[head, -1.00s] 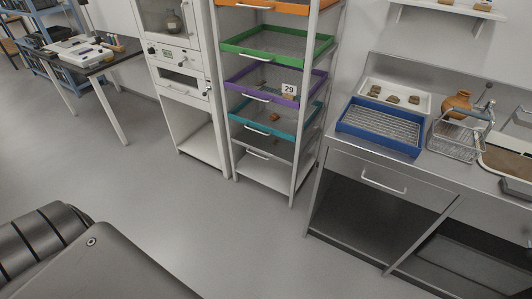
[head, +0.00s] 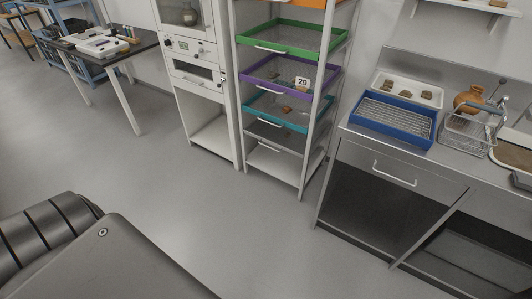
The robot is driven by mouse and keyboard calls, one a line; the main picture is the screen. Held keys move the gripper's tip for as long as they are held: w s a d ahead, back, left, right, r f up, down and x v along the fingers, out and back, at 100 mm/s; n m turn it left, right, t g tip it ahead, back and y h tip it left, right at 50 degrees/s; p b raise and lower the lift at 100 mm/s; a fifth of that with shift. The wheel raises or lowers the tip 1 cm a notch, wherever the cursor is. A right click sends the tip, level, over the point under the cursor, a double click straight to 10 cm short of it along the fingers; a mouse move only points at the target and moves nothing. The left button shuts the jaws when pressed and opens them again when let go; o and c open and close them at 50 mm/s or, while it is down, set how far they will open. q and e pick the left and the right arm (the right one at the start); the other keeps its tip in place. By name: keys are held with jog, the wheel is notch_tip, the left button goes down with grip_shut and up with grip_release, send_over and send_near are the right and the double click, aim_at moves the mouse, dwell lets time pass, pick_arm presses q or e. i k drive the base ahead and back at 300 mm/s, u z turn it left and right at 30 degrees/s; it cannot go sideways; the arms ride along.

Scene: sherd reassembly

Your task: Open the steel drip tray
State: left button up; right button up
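A grey steel tray (head: 276,135) with a pale bar handle at its front is the lowest tray in the pale open rack, below the teal tray (head: 276,110). It appears pushed in level with the trays above. I cannot tell for certain that this is the drip tray. The steel counter at the right also has a shut steel drawer front (head: 392,172) with a bar handle. Neither of my grippers is in view.
The rack also holds purple (head: 268,75) and green (head: 285,38) trays. A blue tray (head: 393,120) with a wire rack, a wire basket and a brown pot (head: 468,97) stand on the counter. The grey floor (head: 200,200) before the rack is clear.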

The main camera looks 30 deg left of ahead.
aim_at(289, 141)
jog(key=z, duration=0.05)
jog(key=k, duration=0.35)
jog(key=u, duration=0.6)
jog(key=i, duration=1.7)
jog(key=z, duration=0.6)
